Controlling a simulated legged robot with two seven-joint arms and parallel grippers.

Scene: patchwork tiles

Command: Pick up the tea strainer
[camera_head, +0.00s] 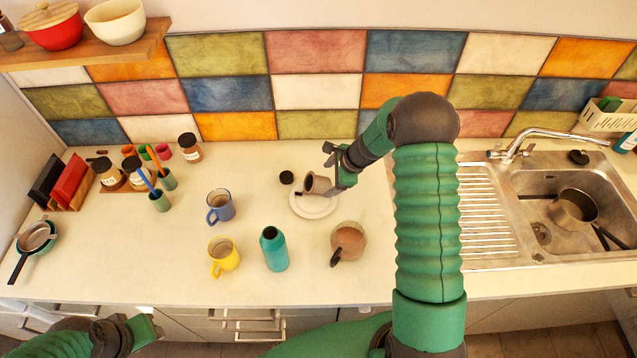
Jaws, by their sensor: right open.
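A round, strainer-like metal piece (36,236) with a long black handle rests on a teal bowl or pan (50,243) at the far left of the counter. I cannot tell surely that it is the tea strainer. A small brown cup-like thing (312,184) with a dark opening sits on a white saucer (318,207) mid-counter. My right gripper (333,170) is open right at this brown thing, with nothing visibly held; contact is unclear. My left gripper (145,328) is low at the bottom left, away from the counter things, its jaws unclear.
A blue mug (220,206), yellow mug (223,257), teal bottle (273,249) and brown pot (348,242) stand near the middle. Jars and a rack (68,184) are at the left. A sink (560,205) is at the right. The left front counter is clear.

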